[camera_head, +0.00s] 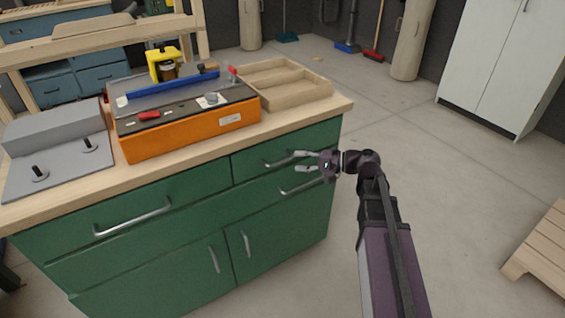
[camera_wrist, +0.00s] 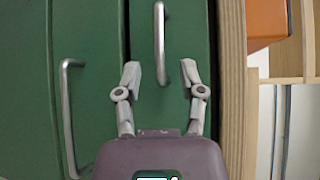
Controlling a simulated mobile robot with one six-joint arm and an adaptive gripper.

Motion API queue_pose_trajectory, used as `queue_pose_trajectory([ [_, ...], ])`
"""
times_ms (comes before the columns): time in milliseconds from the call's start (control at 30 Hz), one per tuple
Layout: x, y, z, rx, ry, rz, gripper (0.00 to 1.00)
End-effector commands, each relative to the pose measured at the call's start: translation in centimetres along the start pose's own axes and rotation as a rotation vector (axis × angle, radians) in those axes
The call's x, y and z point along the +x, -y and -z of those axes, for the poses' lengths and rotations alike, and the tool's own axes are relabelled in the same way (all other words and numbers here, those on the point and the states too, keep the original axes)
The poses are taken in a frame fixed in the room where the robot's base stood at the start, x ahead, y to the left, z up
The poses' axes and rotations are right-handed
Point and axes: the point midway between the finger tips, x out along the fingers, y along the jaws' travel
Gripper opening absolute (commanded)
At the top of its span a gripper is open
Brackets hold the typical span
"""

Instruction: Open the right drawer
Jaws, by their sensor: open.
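The green cabinet has a right drawer (camera_head: 309,141) in its top row, just under the wooden top, and its front looks shut. Its metal bar handle (camera_wrist: 160,42) lies between the two fingers of my gripper (camera_wrist: 160,80) in the wrist view. In the head view my gripper (camera_head: 303,161) is in front of that handle (camera_head: 275,162), with its fingers pointing at the drawer front. My gripper is open, with a gap between each finger and the handle. The fingers partly cover the handle's right end in the head view.
A lower drawer handle (camera_head: 300,188) sits just below, also in the wrist view (camera_wrist: 66,115). A left drawer handle (camera_head: 132,217) and two doors are on the same cabinet. An orange machine (camera_head: 190,132) and a wooden tray (camera_head: 293,94) stand on top. The floor to the right is clear up to a pallet (camera_head: 543,245).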

Motion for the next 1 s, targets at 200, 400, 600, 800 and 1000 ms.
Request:
queue_pose_trajectory([
  [200, 2.7, -0.1, 0.0, -0.001, 0.002, 0.0, 0.51],
  [400, 4.7, -0.1, 0.0, -0.001, 0.001, 0.0, 0.51],
  [600, 5.8, 0.0, 0.0, 0.0, 0.0, 0.0, 0.51],
  [800, 6.0, 0.0, 0.0, 0.0, 0.0, 0.0, 0.51],
  [1000, 6.0, 0.0, 0.0, 0.0, 0.0, 0.0, 0.45],
])
